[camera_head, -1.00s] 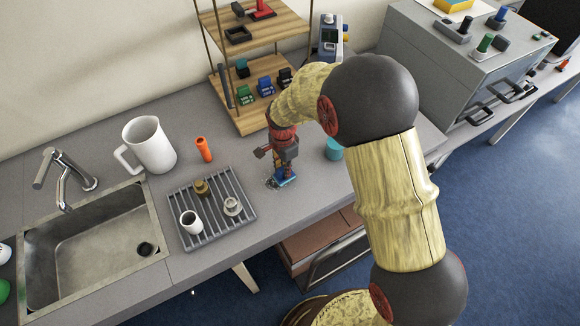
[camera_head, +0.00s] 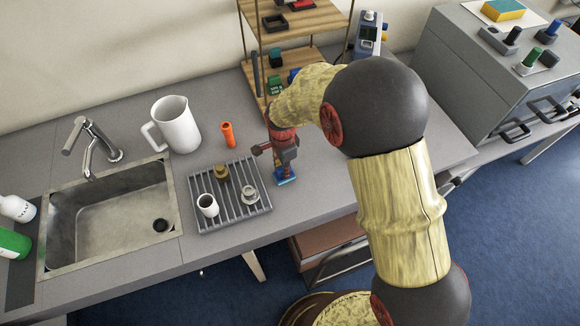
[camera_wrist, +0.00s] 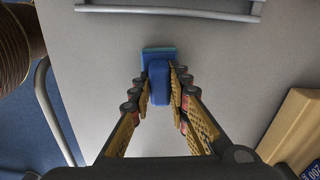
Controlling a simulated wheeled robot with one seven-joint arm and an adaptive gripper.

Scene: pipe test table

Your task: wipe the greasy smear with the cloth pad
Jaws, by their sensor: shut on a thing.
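The cloth pad is a blue block with a raised grip (camera_head: 286,181). In the wrist view the pad (camera_wrist: 158,50) lies flat against the grey worktop, as far as I can tell. My gripper (camera_head: 284,170) points down and is shut on the pad's grip; in the wrist view its two fingers (camera_wrist: 159,80) press on both sides of it. The pad is just right of the ribbed drying rack (camera_head: 243,212). I cannot make out a greasy smear in either view now; the pad and my gripper hide part of the worktop.
The rack holds a white cup (camera_head: 208,204), a brown pot (camera_head: 221,173) and a small pale piece (camera_head: 249,194). A white jug (camera_head: 177,125) and orange tube (camera_head: 228,134) stand behind it. A wooden shelf (camera_head: 297,22) is at the back; the sink (camera_head: 115,220) is left.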

